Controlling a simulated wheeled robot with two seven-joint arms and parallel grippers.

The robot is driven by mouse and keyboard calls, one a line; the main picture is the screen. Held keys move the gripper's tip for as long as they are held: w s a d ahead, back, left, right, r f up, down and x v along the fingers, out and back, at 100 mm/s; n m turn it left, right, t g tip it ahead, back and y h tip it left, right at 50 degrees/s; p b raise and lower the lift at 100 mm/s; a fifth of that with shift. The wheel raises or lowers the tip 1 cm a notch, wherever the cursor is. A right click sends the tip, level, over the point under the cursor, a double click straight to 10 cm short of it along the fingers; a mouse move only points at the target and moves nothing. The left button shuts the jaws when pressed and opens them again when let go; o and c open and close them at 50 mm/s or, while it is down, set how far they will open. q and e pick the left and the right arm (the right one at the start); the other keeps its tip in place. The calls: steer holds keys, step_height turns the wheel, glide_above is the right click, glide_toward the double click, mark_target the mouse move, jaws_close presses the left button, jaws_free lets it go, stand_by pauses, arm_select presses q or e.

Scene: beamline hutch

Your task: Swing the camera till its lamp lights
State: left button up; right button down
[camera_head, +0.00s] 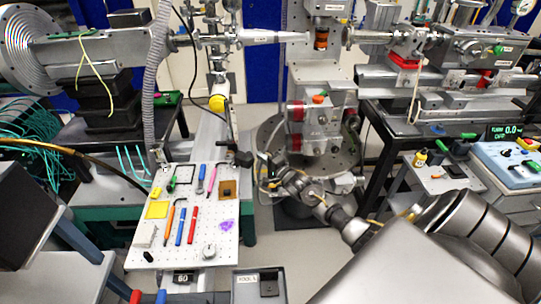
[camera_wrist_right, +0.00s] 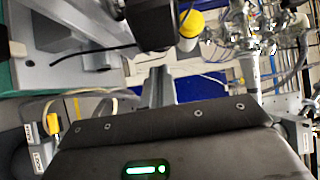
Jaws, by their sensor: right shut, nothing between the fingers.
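A small dark block (camera_head: 243,158), which looks like the camera, sits on a thin arm beside the upright rail, just right of the pegboard. A dark block also fills the top middle of the right wrist view (camera_wrist_right: 152,24). No lit lamp can be made out on it. My right gripper (camera_head: 262,168) is shut and empty, close to the block's right side; I cannot tell whether they touch. Its narrow fingers stand upright in the right wrist view (camera_wrist_right: 160,88), below the block. My left gripper is out of view.
A white pegboard (camera_head: 226,239) with pens and tools lies left of the gripper. A yellow-capped cylinder (camera_head: 218,103) stands behind. A metal block with red parts (camera_head: 322,122) stands right of the gripper. A grey hose (camera_head: 152,90) hangs at left.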

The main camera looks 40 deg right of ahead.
mark_target(245, 159)
steer(key=shift+s+a+r+p, duration=0.15)
steer(key=shift+s+a, duration=0.1)
steer(key=shift+a, duration=0.3)
steer(key=shift+s+a+p, duration=0.15)
steer(key=shift+s+a, duration=0.05)
steer(key=shift+a, duration=0.3)
steer(key=shift+s+a+p, duration=0.25)
steer(key=shift+a+p, duration=0.05)
steer(key=shift+a, duration=0.15)
steer(key=shift+s+a+p, duration=0.2)
steer(key=shift+a+p, duration=0.1)
steer(key=shift+a, duration=0.15)
steer(key=shift+d, duration=0.1)
